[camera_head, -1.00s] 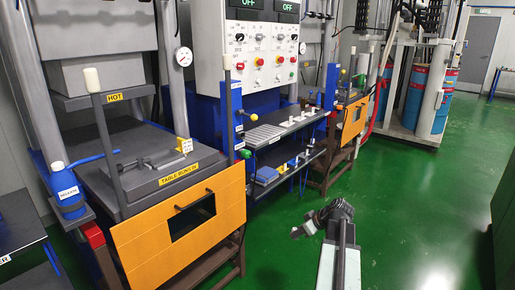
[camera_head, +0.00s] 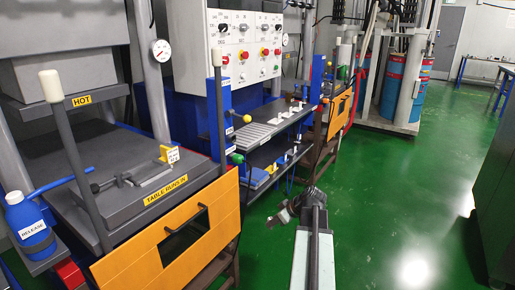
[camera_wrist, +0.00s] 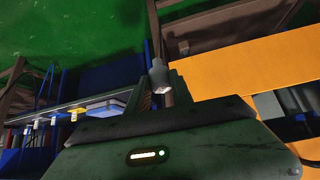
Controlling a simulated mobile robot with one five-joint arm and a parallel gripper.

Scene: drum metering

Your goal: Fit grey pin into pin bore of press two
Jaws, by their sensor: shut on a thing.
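My gripper (camera_head: 283,215) is at the end of my arm, low over the green floor, to the right of the near press's orange guard (camera_head: 165,235). In the wrist view, the grey pin (camera_wrist: 160,76) shows as a short grey cylinder with a pale end, held at the jaws. The near press has a dark table (camera_head: 120,165) labelled "TABLE RUNS IN". A farther press with an orange guard (camera_head: 338,112) stands beyond the control panel. I cannot read which is press two, and I cannot make out a pin bore.
A blue bottle labelled "RELEASE" (camera_head: 30,225) stands at the left. A rack with shelves (camera_head: 262,135) holds small parts between the presses. A dark green cabinet (camera_head: 490,170) is at the right. The green floor (camera_head: 400,200) between is clear.

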